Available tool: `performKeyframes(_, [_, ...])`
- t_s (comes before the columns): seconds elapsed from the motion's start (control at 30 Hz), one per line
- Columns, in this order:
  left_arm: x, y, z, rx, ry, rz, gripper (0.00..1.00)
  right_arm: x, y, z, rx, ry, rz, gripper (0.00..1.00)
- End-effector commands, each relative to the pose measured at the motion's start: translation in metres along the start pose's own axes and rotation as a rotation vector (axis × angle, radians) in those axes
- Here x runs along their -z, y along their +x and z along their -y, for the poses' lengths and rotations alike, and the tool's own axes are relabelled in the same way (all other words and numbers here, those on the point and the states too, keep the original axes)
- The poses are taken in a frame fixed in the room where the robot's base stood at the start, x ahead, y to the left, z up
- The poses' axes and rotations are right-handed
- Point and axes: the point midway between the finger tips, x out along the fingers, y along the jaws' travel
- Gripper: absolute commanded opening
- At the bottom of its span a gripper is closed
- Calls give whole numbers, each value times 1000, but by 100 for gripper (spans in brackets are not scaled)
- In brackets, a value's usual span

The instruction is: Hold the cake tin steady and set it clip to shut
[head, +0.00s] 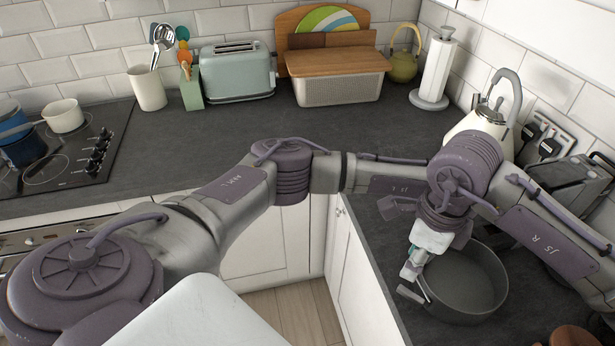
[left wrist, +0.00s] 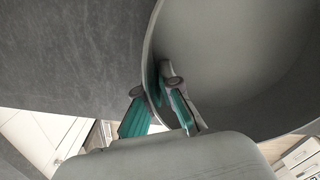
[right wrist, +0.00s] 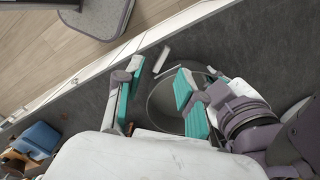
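The cake tin (head: 478,283) is a dark grey round pan on the worktop at the right of the head view. Its clip (head: 411,294) is a pale bar sticking out from the tin's left side, swung away from the wall; it also shows in the right wrist view (right wrist: 162,60). My right gripper (head: 408,272) is above the clip, its fingers spread and empty in the right wrist view (right wrist: 157,92). My left gripper (left wrist: 160,108) has one finger inside and one outside the tin's rim, closed on the wall. In the head view my right arm hides it.
A cream kettle (head: 480,122) and a dark appliance (head: 568,190) stand behind the tin. A paper towel roll (head: 436,70), bread bin (head: 338,85) and toaster (head: 238,72) line the back wall. The worktop's front edge runs close left of the tin.

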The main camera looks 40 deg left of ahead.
Motion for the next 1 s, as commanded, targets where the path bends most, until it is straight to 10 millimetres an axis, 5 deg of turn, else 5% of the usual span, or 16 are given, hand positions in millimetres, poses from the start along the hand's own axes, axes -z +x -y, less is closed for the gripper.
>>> performKeyframes(0.47, [0, 1, 0, 0, 0, 0, 0, -65, 31, -71, -207, -336, 442, 39])
performKeyframes(1.0, [0, 0, 0, 0, 0, 1, 0, -124, 1, -131, -151, -582, 1180, 39])
